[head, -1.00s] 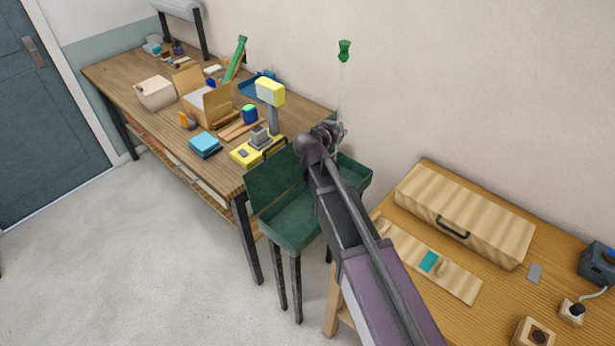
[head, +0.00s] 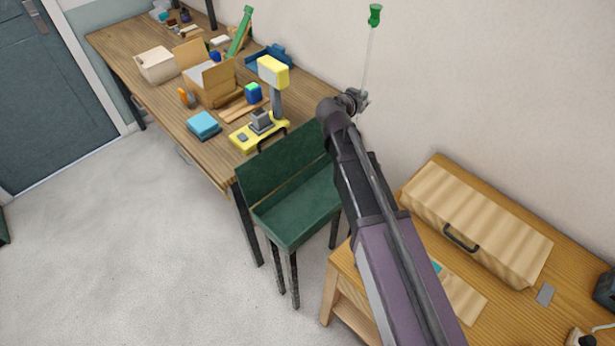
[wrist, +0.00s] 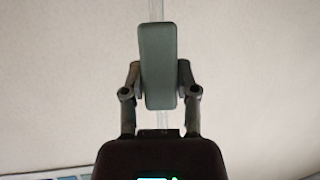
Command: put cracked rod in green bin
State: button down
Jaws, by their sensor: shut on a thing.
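A thin clear glass rod (head: 370,55) with a green end piece (head: 375,15) stands nearly upright in the air, leaning slightly right at the top. My gripper (head: 360,99) is shut on it near its lower visible end. I cannot make out a crack. A dark green open container on legs (head: 295,212), with a raised back panel, stands below and left of my gripper. My arm covers its right side.
A wooden workbench at left holds a yellow device (head: 260,130), a cardboard box (head: 212,85) and blue blocks (head: 203,124). A wooden case (head: 475,215) lies on the right table. A dark green object (head: 3,228) is cut off at the left edge. The floor between is clear.

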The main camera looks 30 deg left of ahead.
jog(key=shift+s+a, duration=0.1)
dwell(0.3)
jog(key=shift+s+f, duration=0.1)
jog(key=shift+f, duration=0.45)
jog(key=s+a+f+m+g+y+b, duration=0.15)
jog(key=s+f+g+b, duration=0.25)
jog(key=s+f+g, duration=0.4)
jog(key=s+a+f+m+g+b, duration=0.2)
jog(key=s+f+g+b, duration=0.25)
jog(key=f, duration=0.55)
jog(key=s+a+f+n+g+y+b, duration=0.1)
jog(key=s+a+g, duration=0.2)
jog(key=s+g, duration=0.2)
jog(key=shift+s+b, duration=0.35)
jog(key=shift+s, duration=0.65)
jog(key=shift+f, duration=0.2)
